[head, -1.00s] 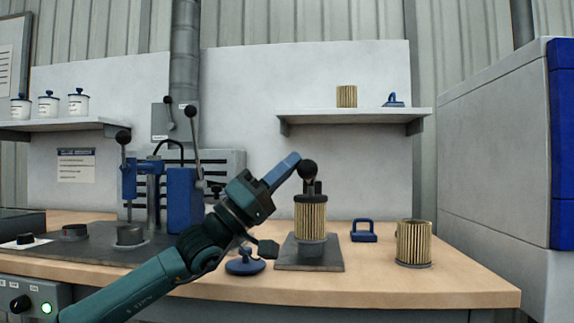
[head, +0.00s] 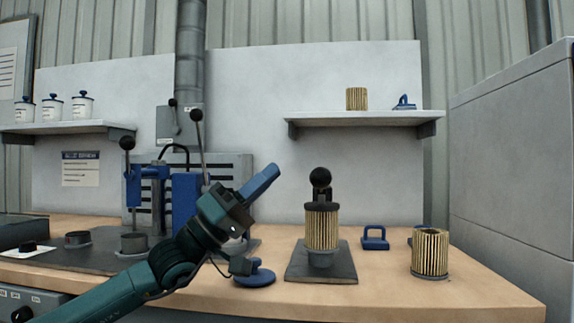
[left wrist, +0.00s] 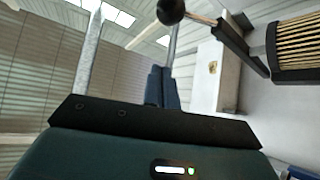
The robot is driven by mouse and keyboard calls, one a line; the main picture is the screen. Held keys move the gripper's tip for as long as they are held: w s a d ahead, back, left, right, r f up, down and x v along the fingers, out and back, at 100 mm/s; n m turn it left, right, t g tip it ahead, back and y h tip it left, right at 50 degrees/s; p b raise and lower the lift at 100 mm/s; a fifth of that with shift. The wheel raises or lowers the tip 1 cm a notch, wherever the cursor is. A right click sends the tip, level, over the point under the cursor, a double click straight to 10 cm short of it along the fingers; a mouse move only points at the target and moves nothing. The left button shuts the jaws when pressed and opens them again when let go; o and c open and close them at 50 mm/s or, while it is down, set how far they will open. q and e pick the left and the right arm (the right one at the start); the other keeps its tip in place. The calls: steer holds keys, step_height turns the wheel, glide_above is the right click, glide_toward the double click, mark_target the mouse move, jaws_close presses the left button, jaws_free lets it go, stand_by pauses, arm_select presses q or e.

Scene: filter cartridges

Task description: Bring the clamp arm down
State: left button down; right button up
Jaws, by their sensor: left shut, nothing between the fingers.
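The clamp (head: 320,192) stands on a dark plate around a pleated tan cartridge (head: 321,232) with a dark top. Its black ball knob (head: 320,177) shows above the cartridge. In the left wrist view the knob (left wrist: 171,10) joins a thin rod to the dark clamp arm (left wrist: 243,45), beside the top end of the cartridge (left wrist: 298,40). I cannot tell whether the arm presses on the cartridge. My left gripper (head: 262,182) is shut and empty, left of the knob and apart from it. Its blue fingers also show in the left wrist view (left wrist: 162,88). My right gripper is not in view.
A blue round-based part (head: 255,276) lies left of the clamp plate (head: 322,272). A blue handled block (head: 375,238) and another cartridge (head: 429,253) stand to the right. A press with levers (head: 160,195) stands left, behind my arm. A shelf (head: 365,118) hangs above.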

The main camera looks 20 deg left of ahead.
arm_select(q)
steer(key=shift+v, duration=2.25)
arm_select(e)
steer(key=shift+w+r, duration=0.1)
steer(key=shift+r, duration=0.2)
arm_select(q)
steer(key=shift+w+a, duration=0.15)
